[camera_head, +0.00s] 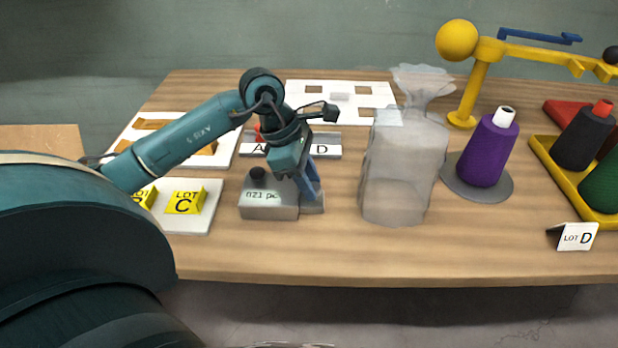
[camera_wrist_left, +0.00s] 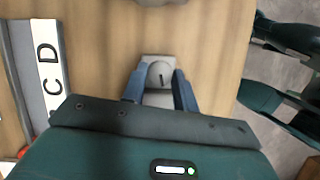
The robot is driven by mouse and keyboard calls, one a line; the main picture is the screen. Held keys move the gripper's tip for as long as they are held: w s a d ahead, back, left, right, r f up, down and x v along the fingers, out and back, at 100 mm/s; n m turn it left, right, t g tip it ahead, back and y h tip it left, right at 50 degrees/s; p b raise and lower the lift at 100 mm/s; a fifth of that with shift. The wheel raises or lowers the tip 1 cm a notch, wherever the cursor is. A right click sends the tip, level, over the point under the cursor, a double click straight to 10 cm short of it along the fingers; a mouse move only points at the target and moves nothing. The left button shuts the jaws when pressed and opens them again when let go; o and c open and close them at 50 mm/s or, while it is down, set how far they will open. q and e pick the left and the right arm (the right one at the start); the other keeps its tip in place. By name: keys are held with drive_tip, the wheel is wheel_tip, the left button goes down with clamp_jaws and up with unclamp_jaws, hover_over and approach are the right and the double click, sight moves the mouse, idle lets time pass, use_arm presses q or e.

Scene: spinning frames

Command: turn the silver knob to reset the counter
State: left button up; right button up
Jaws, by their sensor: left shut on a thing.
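The grey counter box (camera_head: 268,207) stands on the wooden table in the head view, with a black button on top and a display whose text I cannot read surely. The silver knob (camera_wrist_left: 160,74) is round with a dark mark, and sits on a small light base in the left wrist view. My left gripper (camera_wrist_left: 160,86) points down at it, its blue fingers shut on the knob from both sides. In the head view my left gripper (camera_head: 310,190) is just right of the display, and its fingers hide the knob. My right gripper is not in view.
A translucent bag (camera_head: 403,165) stands close to the right of my left gripper. A purple cone (camera_head: 488,150) stands beyond it, under a yellow stand (camera_head: 475,85). A white board with yellow lot cards (camera_head: 208,218) lies left of the box.

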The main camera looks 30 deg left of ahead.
use_arm(q)
drive_tip(key=shift+c, duration=0.8)
drive_tip(key=shift+m+b, duration=0.3)
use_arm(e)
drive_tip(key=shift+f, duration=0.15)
use_arm(q)
drive_tip(key=shift+w+m+g+b, duration=0.15)
drive_tip(key=shift+m+g+b, duration=0.25)
drive_tip(key=shift+m+b, duration=0.4)
drive_tip(key=m+g+b, duration=0.1)
drive_tip(key=m, duration=0.1)
drive_tip(key=shift+m, duration=0.7)
drive_tip(key=shift+g, duration=0.3)
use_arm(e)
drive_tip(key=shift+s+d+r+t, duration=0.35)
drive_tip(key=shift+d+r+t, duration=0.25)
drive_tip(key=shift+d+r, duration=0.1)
